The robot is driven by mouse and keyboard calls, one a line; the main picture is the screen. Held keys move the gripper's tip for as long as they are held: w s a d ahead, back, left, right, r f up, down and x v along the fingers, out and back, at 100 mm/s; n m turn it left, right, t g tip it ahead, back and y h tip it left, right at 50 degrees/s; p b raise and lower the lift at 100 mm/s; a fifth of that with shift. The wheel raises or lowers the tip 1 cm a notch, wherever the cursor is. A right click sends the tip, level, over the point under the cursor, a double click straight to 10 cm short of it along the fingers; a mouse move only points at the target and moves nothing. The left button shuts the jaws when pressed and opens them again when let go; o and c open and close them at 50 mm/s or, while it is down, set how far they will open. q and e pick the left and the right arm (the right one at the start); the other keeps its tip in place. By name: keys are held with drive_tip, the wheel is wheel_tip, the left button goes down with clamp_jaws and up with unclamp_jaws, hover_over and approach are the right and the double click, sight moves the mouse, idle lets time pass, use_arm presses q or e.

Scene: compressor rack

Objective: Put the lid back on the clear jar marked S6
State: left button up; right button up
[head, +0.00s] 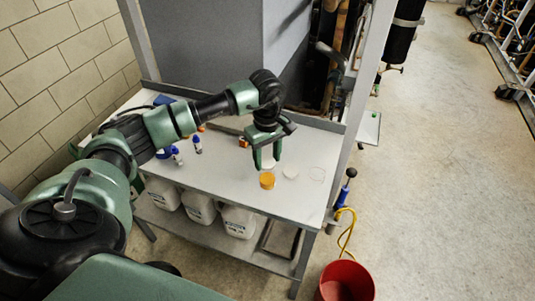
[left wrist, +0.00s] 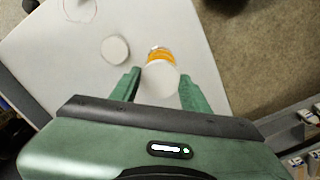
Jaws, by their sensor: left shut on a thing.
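My left gripper (head: 268,164) is over the right part of the bench and points down. In the left wrist view its fingers (left wrist: 160,78) are on either side of a round white lid (left wrist: 161,82), and they hold it. A jar with orange contents (head: 267,181) stands on the bench just below the gripper. In the left wrist view this jar (left wrist: 159,55) shows just beyond the lid, partly hidden by it. I cannot read any S6 mark. Whether the lid touches the jar I cannot tell. My right gripper is not in view.
A white disc (head: 290,172) lies right of the jar, and a faint circle (head: 317,174) lies farther right. Blue-capped bottles (head: 196,144) stand at the bench's left. A rack post (head: 355,100) rises at the right; a red bucket (head: 346,282) stands on the floor.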

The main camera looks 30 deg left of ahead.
use_arm(q)
drive_tip(key=shift+f, duration=0.7)
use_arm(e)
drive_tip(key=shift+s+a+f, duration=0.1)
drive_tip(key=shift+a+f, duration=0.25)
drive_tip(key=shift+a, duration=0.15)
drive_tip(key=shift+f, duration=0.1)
use_arm(q)
drive_tip(key=shift+s+d+b, duration=0.1)
drive_tip(key=shift+d+b, duration=0.05)
drive_tip(key=shift+b, duration=0.3)
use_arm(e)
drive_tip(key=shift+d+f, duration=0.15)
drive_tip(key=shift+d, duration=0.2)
use_arm(q)
drive_tip(key=shift+f+b, duration=0.35)
drive_tip(key=shift+b, duration=0.15)
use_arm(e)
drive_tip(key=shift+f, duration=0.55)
use_arm(q)
drive_tip(key=shift+f+b, duration=0.1)
drive_tip(key=shift+b, duration=0.25)
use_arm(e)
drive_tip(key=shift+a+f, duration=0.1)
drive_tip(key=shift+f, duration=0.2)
